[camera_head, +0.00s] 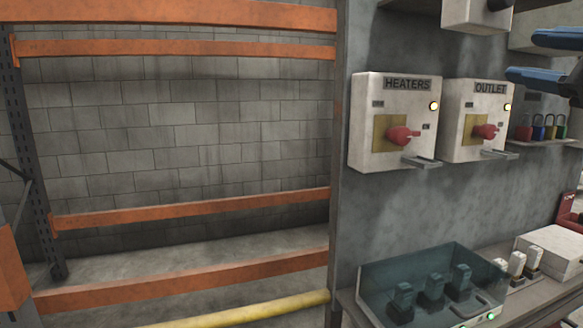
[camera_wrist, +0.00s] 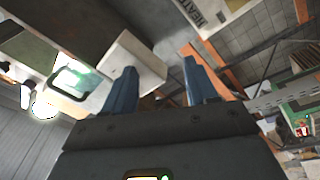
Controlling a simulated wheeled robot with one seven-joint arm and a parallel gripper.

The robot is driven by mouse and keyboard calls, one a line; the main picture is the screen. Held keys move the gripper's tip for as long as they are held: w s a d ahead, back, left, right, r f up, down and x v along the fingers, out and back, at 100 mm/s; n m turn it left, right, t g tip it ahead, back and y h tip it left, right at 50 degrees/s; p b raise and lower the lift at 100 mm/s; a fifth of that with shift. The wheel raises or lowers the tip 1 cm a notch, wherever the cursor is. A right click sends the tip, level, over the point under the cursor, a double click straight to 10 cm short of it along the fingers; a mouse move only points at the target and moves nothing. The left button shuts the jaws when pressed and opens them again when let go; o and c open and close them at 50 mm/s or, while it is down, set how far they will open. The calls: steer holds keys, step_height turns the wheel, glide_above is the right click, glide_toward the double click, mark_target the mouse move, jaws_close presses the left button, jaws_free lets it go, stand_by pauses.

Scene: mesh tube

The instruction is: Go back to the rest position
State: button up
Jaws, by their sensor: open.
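My gripper (camera_head: 545,57) shows at the upper right edge of the head view, its two blue fingers apart and nothing between them. In the wrist view the blue fingers of my gripper (camera_wrist: 158,85) are also apart and empty. The gripper is near a white box (camera_head: 478,14) at the top of the grey panel, to the right of it in the head view. The rest of my arm is mostly outside the head view.
A HEATERS switch box (camera_head: 394,150) and an OUTLET switch box (camera_head: 464,148) with red handles are on the grey panel. Coloured padlocks (camera_head: 540,132) sit on a small shelf. A clear-walled bin (camera_head: 390,268) stands on the shelf below. An orange rack (camera_head: 190,212) is at left.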

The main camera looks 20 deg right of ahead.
steer(key=w+a+f+m+h, duration=0.1)
steer(key=a+f+m, duration=0.25)
steer(key=f, duration=0.65)
steer(key=w+a+f+m+h, duration=0.15)
steer(key=f+m, duration=0.35)
steer(key=f, duration=0.5)
steer(key=s+a+f+m+g+h, duration=0.1)
steer(key=s+a+f+m, duration=0.2)
steer(key=f, duration=0.4)
steer(key=s+a+f+m+g+h, duration=0.1)
steer(key=s+a+f+m, duration=0.15)
steer(key=a+f, duration=0.35)
steer(key=s+a+f+g, duration=0.2)
steer(key=s+a+f, duration=0.3)
steer(key=s+f, duration=0.7)
steer(key=s+a+n+g+y, duration=0.1)
steer(key=s+a+n+y, duration=0.1)
steer(key=s, duration=1.6)
steer(key=shift+a+y, duration=0.55)
steer(key=shift+a, duration=0.65)
